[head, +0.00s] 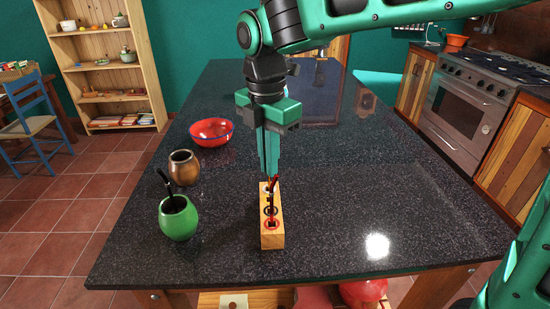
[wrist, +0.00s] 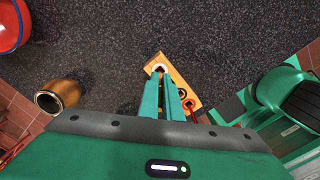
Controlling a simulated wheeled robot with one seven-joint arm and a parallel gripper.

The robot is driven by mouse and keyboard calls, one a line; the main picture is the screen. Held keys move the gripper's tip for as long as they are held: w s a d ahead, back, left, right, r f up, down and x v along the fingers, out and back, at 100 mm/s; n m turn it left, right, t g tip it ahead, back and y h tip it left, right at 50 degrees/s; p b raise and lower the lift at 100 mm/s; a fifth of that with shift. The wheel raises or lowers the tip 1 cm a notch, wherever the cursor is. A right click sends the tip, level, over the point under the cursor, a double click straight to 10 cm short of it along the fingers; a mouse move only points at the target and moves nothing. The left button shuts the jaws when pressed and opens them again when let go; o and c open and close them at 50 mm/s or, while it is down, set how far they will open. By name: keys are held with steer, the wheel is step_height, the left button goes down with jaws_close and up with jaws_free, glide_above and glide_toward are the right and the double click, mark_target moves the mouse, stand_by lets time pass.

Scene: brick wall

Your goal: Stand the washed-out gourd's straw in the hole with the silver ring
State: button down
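A wooden block (head: 272,236) with a row of ringed holes stands on the dark counter. Its far hole has a pale, silvery ring (wrist: 160,68); a black-ringed hole (head: 270,211) and a red-ringed hole (head: 270,224) are nearer the head camera. My gripper (head: 270,174) points down over the far end of the block, its fingers close together. A thin dark straw (head: 271,184) shows just below the fingertips; its lower end is not clear. A brown gourd (head: 184,169) has no straw showing. A green gourd (head: 179,220) has a black straw (head: 166,183) leaning in it.
A red bowl (head: 211,132) sits farther back on the counter (head: 360,215), left of my arm. The gourds stand left of the block. The counter right of the block is clear. A stove (head: 470,95) and a shelf (head: 103,70) stand beyond the counter.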

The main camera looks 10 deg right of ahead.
steer(key=c, duration=1.9)
jaws_free()
steer(key=shift+o, duration=0.2)
steer(key=shift+r, duration=0.1)
step_height(320, 180, up, 10)
steer(key=shift+a+r, duration=0.1)
steer(key=shift+a, duration=0.05)
steer(key=shift+r, duration=0.15)
steer(key=shift+s, duration=0.15)
